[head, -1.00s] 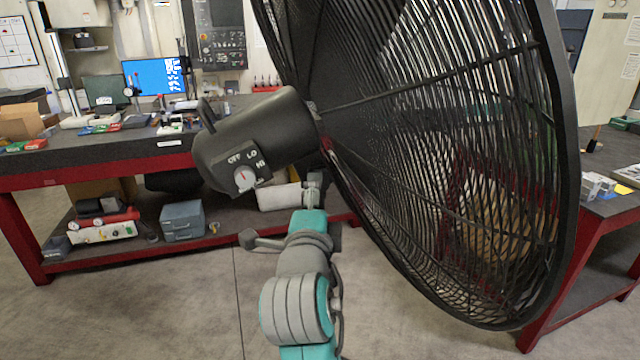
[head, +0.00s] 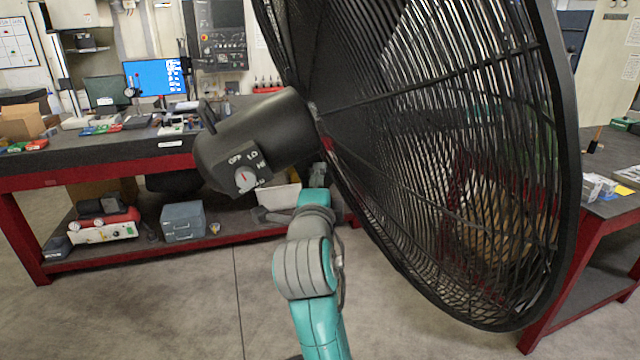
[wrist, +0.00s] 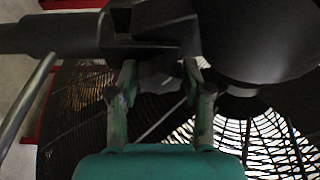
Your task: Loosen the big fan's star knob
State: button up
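The big black fan fills the right of the head view, with its round cage (head: 460,150) and dark motor housing (head: 255,140). A dial marked OFF, LO and HI (head: 244,179) is on the housing's end. In the wrist view, a dark lobed knob (wrist: 160,82), which looks like the star knob, sits under the fan's dark bracket (wrist: 160,22). My gripper (wrist: 160,72) has its two fingers apart, one on each side of the knob. A narrow gap seems to show beside it, and firm contact is not visible. In the head view the fingers are not clearly seen.
A workbench (head: 90,165) with red legs stands behind the fan, with a grey toolbox (head: 183,220) on its lower shelf. Another red-legged table (head: 600,215) is at the right. The floor (head: 150,310) at the front left is clear.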

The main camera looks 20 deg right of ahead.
jog(key=shift+c, duration=1)
jog(key=shift+f+n, duration=0.1)
jog(key=shift+n, duration=0.2)
jog(key=shift+f+n+t, duration=0.1)
jog(key=shift+n+t, duration=0.45)
jog(key=shift+n, duration=0.85)
jog(key=shift+f+n+t, duration=0.1)
jog(key=shift+n+t, duration=0.45)
jog(key=shift+n, duration=0.85)
jog(key=shift+r, duration=0.1)
jog(key=o, duration=1.2)
jog(key=shift+c, duration=0.2)
